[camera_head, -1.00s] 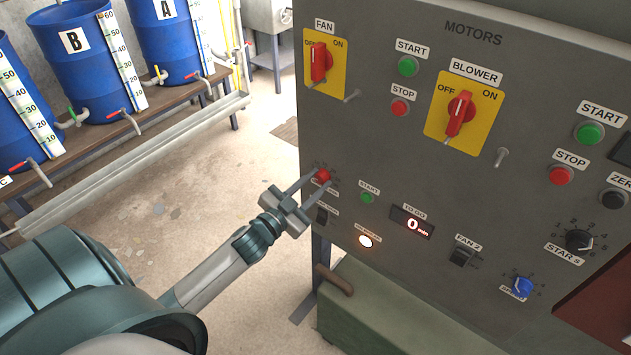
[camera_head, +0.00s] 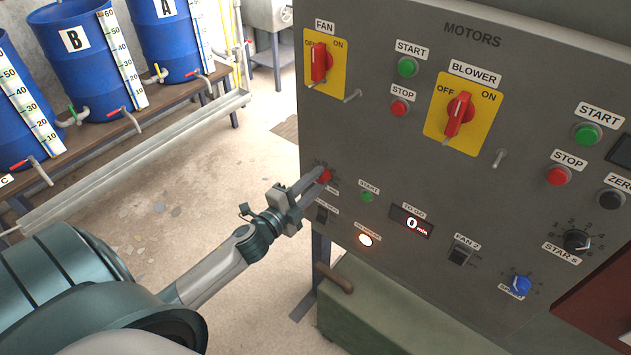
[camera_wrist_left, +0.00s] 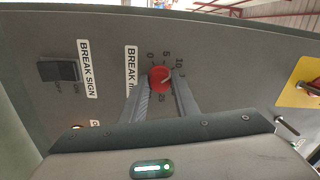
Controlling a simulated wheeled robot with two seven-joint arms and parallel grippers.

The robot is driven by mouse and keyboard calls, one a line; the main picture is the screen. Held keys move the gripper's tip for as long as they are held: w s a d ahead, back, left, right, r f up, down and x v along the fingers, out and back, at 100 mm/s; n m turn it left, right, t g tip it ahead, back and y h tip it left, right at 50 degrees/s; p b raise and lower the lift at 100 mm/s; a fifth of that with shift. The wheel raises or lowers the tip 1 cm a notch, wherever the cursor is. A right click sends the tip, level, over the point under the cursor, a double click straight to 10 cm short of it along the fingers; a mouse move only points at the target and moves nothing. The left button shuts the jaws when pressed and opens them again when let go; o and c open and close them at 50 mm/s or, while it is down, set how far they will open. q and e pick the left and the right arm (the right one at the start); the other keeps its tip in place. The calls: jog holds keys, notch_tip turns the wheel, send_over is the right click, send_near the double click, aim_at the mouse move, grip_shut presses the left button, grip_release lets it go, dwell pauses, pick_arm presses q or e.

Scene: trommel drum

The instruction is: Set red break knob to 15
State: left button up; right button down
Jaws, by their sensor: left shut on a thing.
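The red break knob (camera_head: 325,176) is on the lower left of the grey motor panel (camera_head: 400,140). In the left wrist view the red knob (camera_wrist_left: 160,78) sits between the two fingers, with a number scale around it; 0, 5 and 10 can be read above it. Its white pointer mark is too small to read with certainty. My left gripper (camera_head: 318,180) is shut on the knob, one finger on each side. The label "BREAK m..." (camera_wrist_left: 132,75) is partly covered by a finger. My right gripper is not in view.
A green start button (camera_head: 367,196), a display (camera_head: 411,222) reading 0 min and a lit lamp (camera_head: 365,240) are close by on the panel. A black break sign switch (camera_wrist_left: 58,71) is beside the knob. Blue barrels (camera_head: 85,60) stand at the back left.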

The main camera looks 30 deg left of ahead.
pick_arm(q)
jog(key=m, duration=0.3)
jog(key=shift+m, duration=2.3)
jog(key=o, duration=1.1)
jog(key=shift+c, duration=0.2)
jog(key=shift+s, duration=0.2)
jog(key=shift+s+f+b, duration=0.15)
jog(key=shift+s+b, duration=0.15)
jog(key=shift+s, duration=0.3)
jog(key=s+a+b, duration=0.1)
jog(key=s+b, duration=0.4)
jog(key=s, duration=1)
jog(key=shift+s+a, duration=0.15)
jog(key=shift+s, duration=0.25)
